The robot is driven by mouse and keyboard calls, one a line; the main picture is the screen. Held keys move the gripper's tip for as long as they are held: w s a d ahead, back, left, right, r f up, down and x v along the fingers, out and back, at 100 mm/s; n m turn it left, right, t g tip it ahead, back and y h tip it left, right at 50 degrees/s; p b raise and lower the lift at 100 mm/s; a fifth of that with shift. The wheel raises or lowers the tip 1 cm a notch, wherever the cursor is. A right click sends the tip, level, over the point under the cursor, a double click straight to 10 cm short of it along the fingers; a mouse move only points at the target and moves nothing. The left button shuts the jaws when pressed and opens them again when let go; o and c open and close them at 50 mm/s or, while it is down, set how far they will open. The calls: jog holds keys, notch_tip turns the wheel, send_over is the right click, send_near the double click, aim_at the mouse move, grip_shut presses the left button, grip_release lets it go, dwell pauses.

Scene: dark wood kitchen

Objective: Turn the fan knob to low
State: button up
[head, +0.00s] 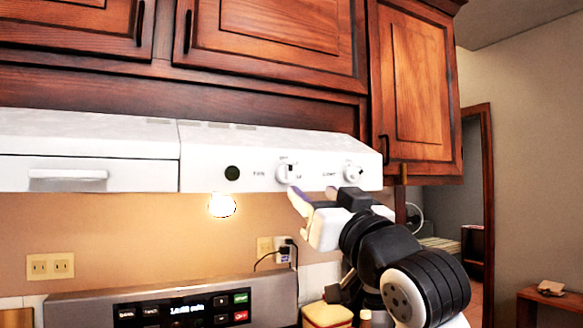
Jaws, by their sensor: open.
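The fan knob (286,173) is a small white knob on the sloped front of the white range hood (215,150), just right of the FAN lettering. Small marks stand above it and to its right; I cannot read its setting surely. My gripper (312,193) is open and empty, just below and right of the fan knob. One fingertip, with a purple tint, is close under the knob; I cannot tell whether it touches. The other finger is partly hidden by the dark gripper body.
A second white knob (352,173), by the light lettering, is right of the fan knob, above my gripper. A black round spot (232,173) is to the left. Wooden cabinets (270,35) hang above. A stove panel (180,308) and outlet with cord (283,250) are below.

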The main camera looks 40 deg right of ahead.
aim_at(290, 174)
jog(key=p+x, duration=0.3)
jog(key=x, duration=0.5)
jog(key=shift+w+r, duration=0.1)
jog(key=shift+r, duration=0.1)
jog(key=shift+w+d+r+p, duration=0.15)
jog(key=shift+w+p, duration=0.15)
jog(key=shift+w, duration=0.3)
jog(key=shift+c, duration=0.3)
jog(key=c, duration=0.9)
